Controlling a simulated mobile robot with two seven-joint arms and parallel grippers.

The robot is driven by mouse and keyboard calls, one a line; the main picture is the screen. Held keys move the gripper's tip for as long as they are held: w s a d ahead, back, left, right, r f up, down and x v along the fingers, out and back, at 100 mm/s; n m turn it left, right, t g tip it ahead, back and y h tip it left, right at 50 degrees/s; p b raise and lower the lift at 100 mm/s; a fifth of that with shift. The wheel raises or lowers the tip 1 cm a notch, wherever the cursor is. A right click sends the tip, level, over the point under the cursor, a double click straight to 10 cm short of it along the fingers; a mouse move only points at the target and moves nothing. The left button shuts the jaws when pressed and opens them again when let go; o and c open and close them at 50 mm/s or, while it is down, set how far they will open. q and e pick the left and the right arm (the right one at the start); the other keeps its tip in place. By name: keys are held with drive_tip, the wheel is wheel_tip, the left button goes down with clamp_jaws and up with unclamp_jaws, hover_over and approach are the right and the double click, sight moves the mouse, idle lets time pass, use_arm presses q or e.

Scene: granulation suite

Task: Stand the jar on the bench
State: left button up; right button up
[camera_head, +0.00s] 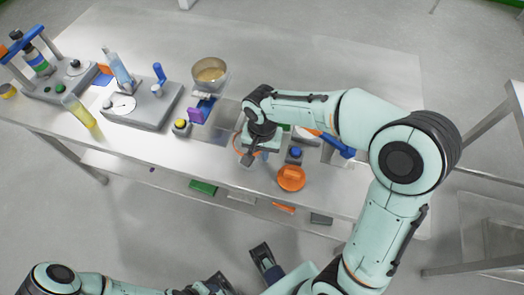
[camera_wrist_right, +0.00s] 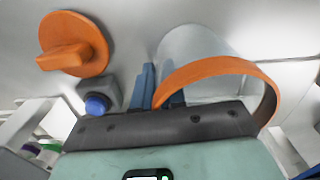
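The jar (camera_wrist_right: 205,75) is clear with an orange rim, and its mouth faces the camera in the right wrist view. In the head view only part of its orange rim (camera_head: 237,146) shows beside my right gripper (camera_head: 251,157), which hides much of it. In the right wrist view the blue fingers (camera_wrist_right: 160,88) of that gripper are close together at the jar's rim, seemingly pinching its wall. I cannot tell whether its base touches the bench (camera_head: 320,60).
An orange lid with a grip (camera_head: 291,178) lies near the bench's front edge, beside a grey box with a blue button (camera_head: 295,153). A metal bowl (camera_head: 209,72), a scale-like device (camera_head: 142,105) and a yellow vial (camera_head: 78,110) stand left. The back of the bench is clear.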

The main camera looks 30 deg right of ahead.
drive_tip(key=shift+o, duration=1.4)
drive_tip(key=shift+r, duration=0.25)
wheel_tip(320, 180, up, 12)
drive_tip(key=p, duration=0.2)
drive_tip(key=shift+p, duration=0.3)
drive_tip(key=shift+f, duration=0.1)
